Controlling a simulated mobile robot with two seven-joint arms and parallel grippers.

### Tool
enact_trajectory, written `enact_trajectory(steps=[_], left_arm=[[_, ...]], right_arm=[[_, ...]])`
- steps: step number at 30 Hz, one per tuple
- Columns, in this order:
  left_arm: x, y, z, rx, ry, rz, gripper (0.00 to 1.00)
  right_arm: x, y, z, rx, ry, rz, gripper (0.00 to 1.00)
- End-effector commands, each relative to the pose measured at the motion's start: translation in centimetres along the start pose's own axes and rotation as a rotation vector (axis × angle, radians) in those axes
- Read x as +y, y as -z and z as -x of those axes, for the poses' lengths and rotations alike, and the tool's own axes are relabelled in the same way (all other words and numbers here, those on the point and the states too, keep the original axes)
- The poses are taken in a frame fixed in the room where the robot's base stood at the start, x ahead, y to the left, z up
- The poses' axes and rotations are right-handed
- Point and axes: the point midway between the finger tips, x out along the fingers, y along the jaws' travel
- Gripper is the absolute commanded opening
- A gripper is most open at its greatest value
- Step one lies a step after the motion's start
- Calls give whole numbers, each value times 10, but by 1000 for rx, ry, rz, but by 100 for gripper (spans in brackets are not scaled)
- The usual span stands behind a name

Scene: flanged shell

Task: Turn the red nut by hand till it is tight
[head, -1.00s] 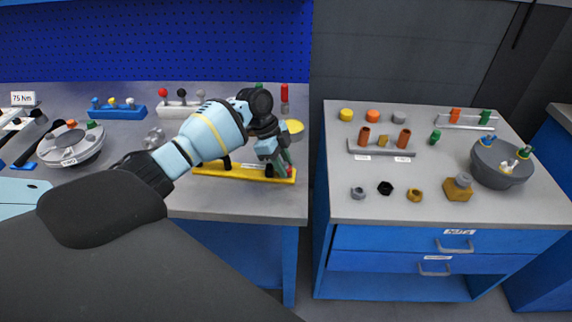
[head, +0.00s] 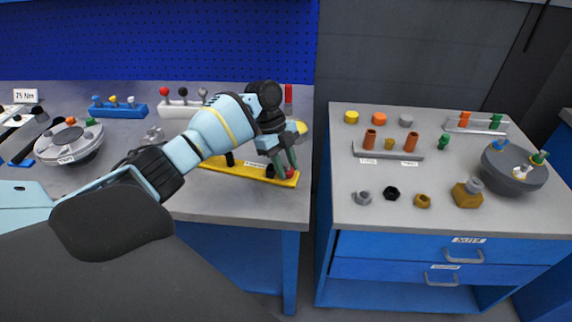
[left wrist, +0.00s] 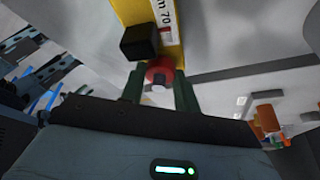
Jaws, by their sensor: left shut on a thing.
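The red nut (left wrist: 160,71) shows in the left wrist view at the end of a yellow bar (left wrist: 143,12), with a pale grey centre. My left gripper (left wrist: 158,90) is shut on it, one dark green finger on each side. In the head view my left gripper (head: 287,170) reaches down to the right end of the yellow bar (head: 228,170), and only a little of the red nut (head: 290,172) shows beside the fingers. I cannot tell how tight the nut is. My right gripper is not in view.
A black block (left wrist: 140,42) sits on the bar close to the nut. A grey flanged shell (head: 70,142) stands at the left of the bench. The right bench holds loose nuts, a grey bowl (head: 514,176) and a rack (head: 388,152). A gap separates the benches.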

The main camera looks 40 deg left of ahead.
Motion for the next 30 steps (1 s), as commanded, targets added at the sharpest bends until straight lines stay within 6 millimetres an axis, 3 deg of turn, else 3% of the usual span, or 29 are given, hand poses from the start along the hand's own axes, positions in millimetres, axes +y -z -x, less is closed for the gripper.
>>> enact_trajectory(steps=[27, 28, 30], left_arm=[[0, 0, 1, -1, 2, 1, 8], [0, 0, 1, -1, 2, 1, 32], [0, 0, 1, -1, 2, 1, 42]], right_arm=[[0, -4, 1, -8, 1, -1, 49], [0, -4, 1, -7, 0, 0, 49], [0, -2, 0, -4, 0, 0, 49]])
